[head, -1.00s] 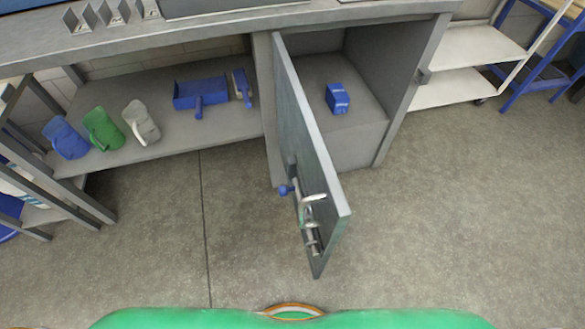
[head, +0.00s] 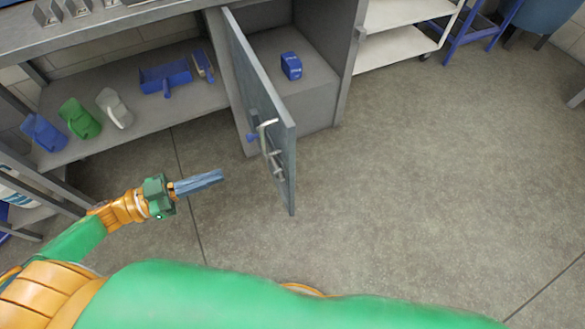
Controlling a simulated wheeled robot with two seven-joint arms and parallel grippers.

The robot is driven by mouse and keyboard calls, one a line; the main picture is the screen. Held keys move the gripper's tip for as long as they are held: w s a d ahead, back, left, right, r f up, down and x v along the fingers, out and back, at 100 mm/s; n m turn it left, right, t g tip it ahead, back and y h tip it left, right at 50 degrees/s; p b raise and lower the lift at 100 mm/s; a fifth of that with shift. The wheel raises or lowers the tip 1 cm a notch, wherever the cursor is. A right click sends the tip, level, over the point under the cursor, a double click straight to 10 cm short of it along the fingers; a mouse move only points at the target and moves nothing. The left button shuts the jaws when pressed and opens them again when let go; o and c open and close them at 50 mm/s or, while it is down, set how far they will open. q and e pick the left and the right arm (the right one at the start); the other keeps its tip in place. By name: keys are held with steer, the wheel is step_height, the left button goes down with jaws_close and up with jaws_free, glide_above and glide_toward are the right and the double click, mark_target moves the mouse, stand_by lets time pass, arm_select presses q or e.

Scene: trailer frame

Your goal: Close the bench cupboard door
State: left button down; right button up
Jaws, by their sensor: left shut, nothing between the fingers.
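The grey bench cupboard door (head: 258,105) stands wide open in the head view, hinged on the left side of the cupboard (head: 303,83) and swung out towards me. My left gripper (head: 220,175) is shut and empty. It is in front of the bench, left of the door and apart from it, pointing right. My right gripper is not in the picture.
A blue box-shaped item (head: 291,66) lies inside the cupboard. Blue, green and white jugs (head: 78,118) and a blue dustpan (head: 165,77) sit on the shelf left of it. A white rack (head: 400,45) stands to the right. The floor (head: 400,190) right of the door is clear.

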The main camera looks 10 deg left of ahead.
mark_target(285, 150)
arm_select(q)
steer(key=x, duration=0.7)
steer(key=p+x, duration=0.1)
steer(key=x, duration=0.6)
steer(key=shift+w+a, duration=0.2)
